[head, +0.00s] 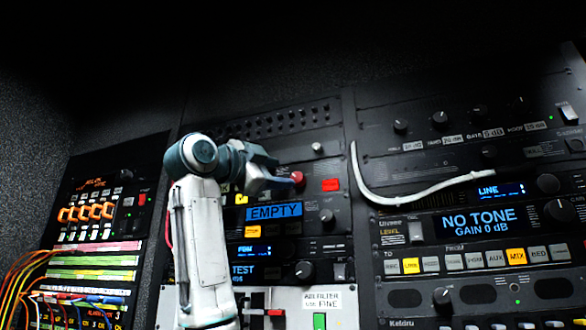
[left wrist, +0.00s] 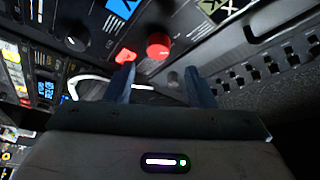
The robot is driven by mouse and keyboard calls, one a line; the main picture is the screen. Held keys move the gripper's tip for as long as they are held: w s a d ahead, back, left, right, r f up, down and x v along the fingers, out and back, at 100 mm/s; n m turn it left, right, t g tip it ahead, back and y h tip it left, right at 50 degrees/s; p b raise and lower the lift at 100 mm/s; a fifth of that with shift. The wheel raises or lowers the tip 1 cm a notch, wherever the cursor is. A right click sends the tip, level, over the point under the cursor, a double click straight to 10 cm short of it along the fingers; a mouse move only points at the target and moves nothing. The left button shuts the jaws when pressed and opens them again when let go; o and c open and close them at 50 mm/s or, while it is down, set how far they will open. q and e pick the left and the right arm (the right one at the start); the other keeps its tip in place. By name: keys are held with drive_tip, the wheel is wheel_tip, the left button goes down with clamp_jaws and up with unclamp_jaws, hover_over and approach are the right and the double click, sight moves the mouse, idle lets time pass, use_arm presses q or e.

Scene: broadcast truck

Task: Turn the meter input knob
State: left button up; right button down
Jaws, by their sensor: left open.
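No label naming the meter input knob is readable, so I cannot tell which knob it is. In the head view my left gripper (head: 272,184) is at the middle rack, beside a red knob (head: 297,178). In the left wrist view its two fingers are apart with nothing between them (left wrist: 159,72). The grey knob also appears above the red one in the head view (head: 317,148). My right gripper is not in view.
A red button (head: 331,185) is right of the red knob. Below are a blue "EMPTY" display (head: 274,212) and dark knobs (head: 327,215) (head: 305,270). A white cable (head: 420,196) hangs across the right rack, above the "NO TONE" display (head: 482,219). Orange cables (head: 22,270) are at left.

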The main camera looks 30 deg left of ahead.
sight(296, 177)
use_arm(q)
drive_tip(key=x, duration=0.1)
drive_tip(key=p+x, duration=0.1)
drive_tip(key=x, duration=0.3)
drive_tip(key=shift+w+a+f+p, duration=0.15)
drive_tip(key=shift+w+f+p, duration=0.1)
drive_tip(key=shift+w+p, duration=0.1)
drive_tip(key=shift+w, duration=0.4)
drive_tip(key=shift+s+r, duration=0.15)
drive_tip(key=shift+s, duration=0.1)
drive_tip(key=shift+w, duration=0.15)
drive_tip(key=c, duration=1)
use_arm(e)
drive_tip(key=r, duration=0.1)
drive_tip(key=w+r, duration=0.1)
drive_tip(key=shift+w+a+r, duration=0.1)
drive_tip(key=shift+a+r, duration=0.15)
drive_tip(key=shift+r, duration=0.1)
